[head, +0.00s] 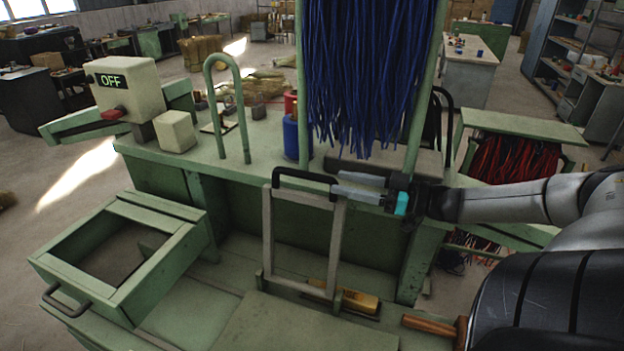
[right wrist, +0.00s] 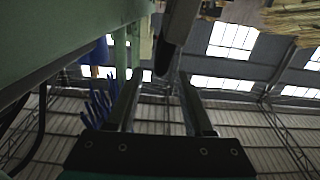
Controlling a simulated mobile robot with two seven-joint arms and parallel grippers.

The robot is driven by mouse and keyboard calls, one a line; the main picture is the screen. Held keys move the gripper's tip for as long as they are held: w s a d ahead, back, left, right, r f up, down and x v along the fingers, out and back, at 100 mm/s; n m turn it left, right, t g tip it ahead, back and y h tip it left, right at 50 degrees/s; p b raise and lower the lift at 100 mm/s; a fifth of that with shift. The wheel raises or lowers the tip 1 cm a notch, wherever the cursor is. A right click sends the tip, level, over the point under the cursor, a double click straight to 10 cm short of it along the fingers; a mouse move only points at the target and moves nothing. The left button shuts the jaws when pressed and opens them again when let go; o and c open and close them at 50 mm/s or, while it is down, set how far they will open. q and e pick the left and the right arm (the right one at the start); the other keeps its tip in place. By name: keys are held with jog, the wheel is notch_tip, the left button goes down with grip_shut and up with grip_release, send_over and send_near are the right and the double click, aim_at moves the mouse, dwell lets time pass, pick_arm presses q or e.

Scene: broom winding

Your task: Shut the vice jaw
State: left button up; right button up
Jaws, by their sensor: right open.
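The vice jaw appears to be the upright grey frame (head: 268,235) with a black handle (head: 303,177) along its top, in the middle of the head view. It stands at the front of the green bench. My right gripper (head: 338,186) reaches in from the right, its fingers level and pointing left at the right end of the handle. In the right wrist view the fingers (right wrist: 159,85) are apart, and a dark bar (right wrist: 176,38), likely the handle, shows at their tips. I cannot tell whether they touch it. My left gripper is not in view.
Blue bristles (head: 370,70) hang above the green bench (head: 240,165). A green open frame with a handle (head: 120,255) juts out at lower left. A box marked OFF (head: 126,88) stands at the left. A wood-handled tool (head: 430,325) and a yellowish block (head: 355,300) lie low in front.

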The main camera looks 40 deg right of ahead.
aim_at(312, 176)
jog(key=b+x, duration=0.5)
jog(key=x, duration=0.1)
jog(key=shift+w+f, duration=0.1)
jog(key=shift+f, duration=0.05)
jog(key=shift+b+x, duration=0.9)
jog(key=shift+b, duration=0.1)
jog(key=shift+c, duration=0.4)
grip_shut()
